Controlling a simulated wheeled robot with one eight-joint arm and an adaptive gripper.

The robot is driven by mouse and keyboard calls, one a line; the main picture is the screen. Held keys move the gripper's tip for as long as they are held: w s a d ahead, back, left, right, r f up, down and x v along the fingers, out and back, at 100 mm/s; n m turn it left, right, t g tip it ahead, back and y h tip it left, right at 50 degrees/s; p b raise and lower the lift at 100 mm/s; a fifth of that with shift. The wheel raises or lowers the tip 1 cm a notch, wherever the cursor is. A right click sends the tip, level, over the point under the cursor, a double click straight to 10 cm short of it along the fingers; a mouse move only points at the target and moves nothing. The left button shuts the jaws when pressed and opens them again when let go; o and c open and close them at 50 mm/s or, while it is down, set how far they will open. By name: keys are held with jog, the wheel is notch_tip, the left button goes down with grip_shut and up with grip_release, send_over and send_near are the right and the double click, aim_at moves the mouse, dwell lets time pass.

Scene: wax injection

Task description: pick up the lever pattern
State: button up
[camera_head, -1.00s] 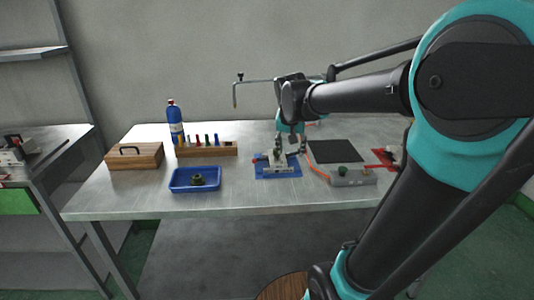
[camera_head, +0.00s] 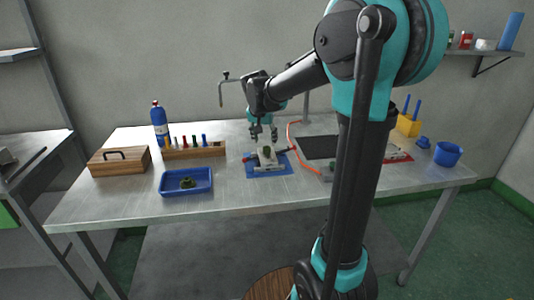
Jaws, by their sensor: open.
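My gripper (camera_head: 264,137) hangs fingers-down over the middle of the bench, open, just above a light metal fixture (camera_head: 262,163) on a blue mat (camera_head: 282,171). A small dark green piece (camera_head: 267,151) shows on the fixture, just under my fingertips. I cannot tell whether it is the lever pattern or whether the fingers touch it. A dark green piece (camera_head: 188,183) lies in the blue tray (camera_head: 174,193) to the left, its shape too small to make out.
A wooden box (camera_head: 119,162), a rack of coloured tools (camera_head: 196,152) and a blue bottle (camera_head: 159,122) stand at the left. A black pad (camera_head: 318,147) and an orange hose (camera_head: 302,160) lie right of the mat. A blue cup (camera_head: 447,154) stands at the right end. The front edge is clear.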

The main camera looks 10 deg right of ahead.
aim_at(266, 148)
jog(key=shift+w+x, duration=0.15)
jog(key=shift+x, duration=1.4)
jog(key=shift+w+x, duration=0.15)
jog(key=shift+x, duration=1.4)
jog(key=shift+d+r, duration=0.1)
jog(key=shift+c, duration=0.4)
jog(key=c, duration=1)
